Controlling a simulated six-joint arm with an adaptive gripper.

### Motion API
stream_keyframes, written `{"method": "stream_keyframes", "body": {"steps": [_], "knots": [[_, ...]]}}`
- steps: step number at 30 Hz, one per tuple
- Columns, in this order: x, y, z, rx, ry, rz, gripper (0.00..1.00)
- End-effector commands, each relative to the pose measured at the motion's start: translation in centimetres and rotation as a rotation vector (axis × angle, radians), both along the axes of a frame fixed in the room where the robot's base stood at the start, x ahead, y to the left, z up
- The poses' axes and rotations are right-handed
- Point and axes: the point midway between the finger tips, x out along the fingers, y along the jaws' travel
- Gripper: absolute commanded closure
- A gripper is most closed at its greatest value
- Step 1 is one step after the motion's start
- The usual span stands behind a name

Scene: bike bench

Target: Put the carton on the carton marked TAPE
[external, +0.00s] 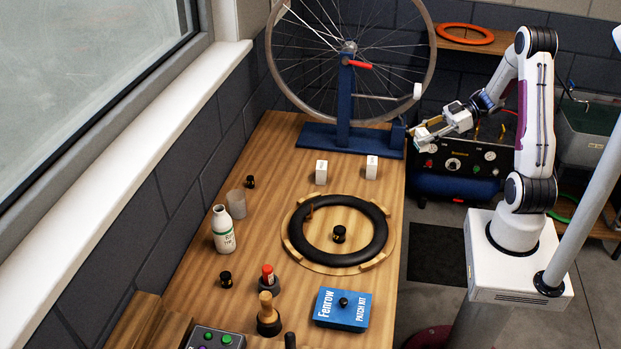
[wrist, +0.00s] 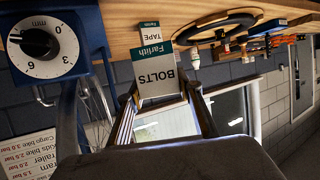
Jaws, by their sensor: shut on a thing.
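My gripper (external: 424,133) is raised beyond the bench's right edge, beside the wheel stand. In the wrist view, which is upside down, my gripper (wrist: 158,98) is shut on a white and teal carton marked BOLTS (wrist: 156,76). A carton marked TAPE (wrist: 149,38) shows behind the held one, apart from the fingers and partly covered by it. Two small white cartons stand upright on the bench in the external view, one on the left (external: 321,173) and one on the right (external: 371,168). Their labels are too small to read there.
A blue wheel stand (external: 343,136) with a spoked wheel is just behind the cartons. A black tyre ring (external: 340,258) lies in front of them. A white bottle (external: 223,232) and a blue patch kit box (external: 341,310) stand on the bench. A dial (wrist: 40,42) is close at left.

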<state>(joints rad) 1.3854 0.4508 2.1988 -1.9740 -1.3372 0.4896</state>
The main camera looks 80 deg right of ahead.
Motion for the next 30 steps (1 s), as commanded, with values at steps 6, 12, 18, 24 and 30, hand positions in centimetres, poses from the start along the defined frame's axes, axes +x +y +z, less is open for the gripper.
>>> {"method": "stream_keyframes", "body": {"steps": [6,12,18,24,30], "knots": [[-1.0,-1.3,0.2,0.001,-0.001,-0.041,0.89],[-1.1,-1.4,0.2,0.001,-0.001,-0.043,0.89],[-1.1,-1.3,0.2,0.001,-0.001,-0.043,0.89],[-0.2,-0.9,0.2,0.001,-0.001,-0.040,0.89],[1.9,0.0,0.2,0.001,-0.001,-0.039,0.89]]}}
